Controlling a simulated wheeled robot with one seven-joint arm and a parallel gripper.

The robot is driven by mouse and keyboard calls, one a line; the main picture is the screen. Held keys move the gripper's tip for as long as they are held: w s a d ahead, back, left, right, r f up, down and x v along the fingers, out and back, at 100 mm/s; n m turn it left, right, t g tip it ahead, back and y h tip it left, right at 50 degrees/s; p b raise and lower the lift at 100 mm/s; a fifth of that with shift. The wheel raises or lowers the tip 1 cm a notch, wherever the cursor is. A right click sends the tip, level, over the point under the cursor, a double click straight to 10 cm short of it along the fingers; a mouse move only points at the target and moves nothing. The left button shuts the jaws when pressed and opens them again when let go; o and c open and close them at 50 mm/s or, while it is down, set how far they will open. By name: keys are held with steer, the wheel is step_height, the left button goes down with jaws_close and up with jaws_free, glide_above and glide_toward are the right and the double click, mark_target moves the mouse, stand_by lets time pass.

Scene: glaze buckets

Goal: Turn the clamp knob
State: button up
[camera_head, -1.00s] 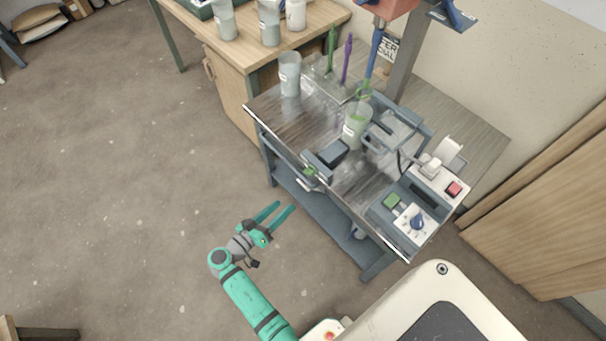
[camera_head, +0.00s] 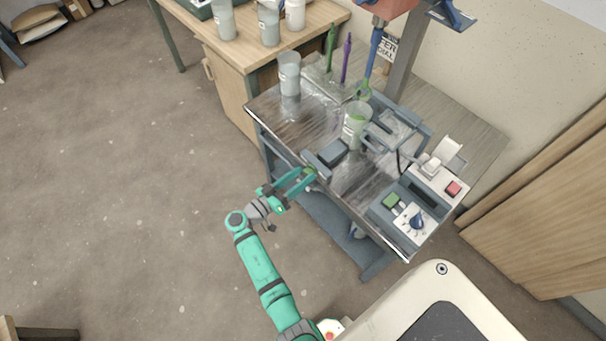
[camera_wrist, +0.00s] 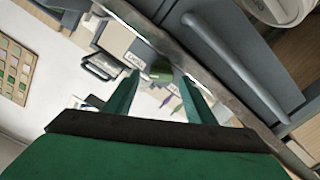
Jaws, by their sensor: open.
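The clamp (camera_head: 319,166) is a blue-grey block at the front left edge of the bench top. A small green part, apparently its knob (camera_head: 311,171), shows at its lower front. My teal gripper (camera_head: 305,178) is in front of this edge, its two fingers apart and their tips close to the knob. The fingertips partly cover the knob, and I cannot tell whether they touch it. In the wrist view my open fingers (camera_wrist: 160,84) point toward the bench edge. A small dark green piece shows between the tips there; I cannot tell for sure that it is the knob.
The bench (camera_head: 285,115) holds a clear bucket with green content (camera_head: 357,118), a grey bucket (camera_head: 289,73) and a control box with a blue dial (camera_head: 416,222). A lower shelf (camera_head: 322,222) lies beneath. A wooden table (camera_head: 245,50) stands behind. The floor to the left is clear.

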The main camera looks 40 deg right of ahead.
steer(key=shift+w+d, duration=0.1)
steer(key=shift+d, duration=0.45)
steer(key=c, duration=1)
steer(key=shift+c, duration=0.2)
